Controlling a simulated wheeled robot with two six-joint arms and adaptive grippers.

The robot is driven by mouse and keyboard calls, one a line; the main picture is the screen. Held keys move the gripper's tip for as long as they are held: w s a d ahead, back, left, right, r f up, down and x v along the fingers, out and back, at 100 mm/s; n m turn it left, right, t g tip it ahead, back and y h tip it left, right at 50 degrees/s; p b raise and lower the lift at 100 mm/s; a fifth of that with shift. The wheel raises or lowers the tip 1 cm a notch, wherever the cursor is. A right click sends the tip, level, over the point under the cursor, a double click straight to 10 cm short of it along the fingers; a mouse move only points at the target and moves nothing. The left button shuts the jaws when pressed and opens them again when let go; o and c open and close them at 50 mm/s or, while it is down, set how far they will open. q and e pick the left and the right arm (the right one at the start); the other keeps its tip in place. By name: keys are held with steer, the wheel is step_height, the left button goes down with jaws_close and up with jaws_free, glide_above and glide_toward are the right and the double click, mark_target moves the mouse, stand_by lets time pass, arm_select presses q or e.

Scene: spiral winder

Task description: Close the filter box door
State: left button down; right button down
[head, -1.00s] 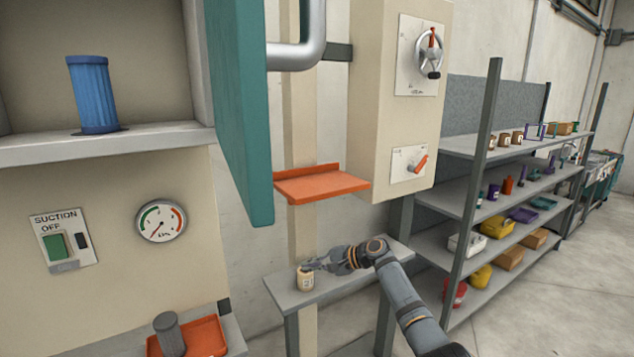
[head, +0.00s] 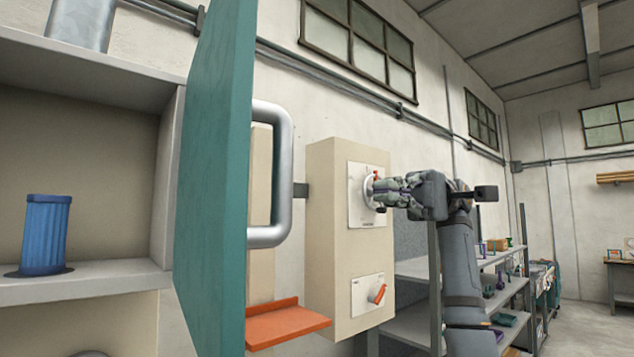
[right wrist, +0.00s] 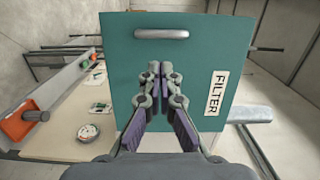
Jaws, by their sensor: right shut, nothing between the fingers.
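The filter box door (head: 215,170) is a teal panel that stands open, swung out and seen nearly edge-on in the head view. Its grey bar handle (head: 280,185) sticks out on the right side. The open filter box (head: 115,272) at the left holds a blue ribbed filter (head: 45,235), upright. My right gripper (head: 376,190) is shut and empty, pointing left toward the door, apart from the handle. In the right wrist view the door (right wrist: 215,45) faces the shut fingers (right wrist: 161,68), with its handle (right wrist: 160,33) above them and a FILTER label. My left gripper is out of view.
A beige control cabinet (head: 325,220) with a rotary switch partly behind my right gripper stands right of the door. An orange shelf (head: 285,325) juts out below the handle. Grey shelving (head: 410,268) stands farther right.

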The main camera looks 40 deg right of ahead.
steer(key=p, duration=0.2)
glide_toward(292, 179)
steer(key=a, duration=0.4)
steer(key=shift+a+r, duration=0.2)
steer(key=shift+a, duration=0.5)
steer(key=shift+s+a+f, duration=0.1)
steer(key=shift+s+a, duration=0.1)
steer(key=shift+a, duration=0.3)
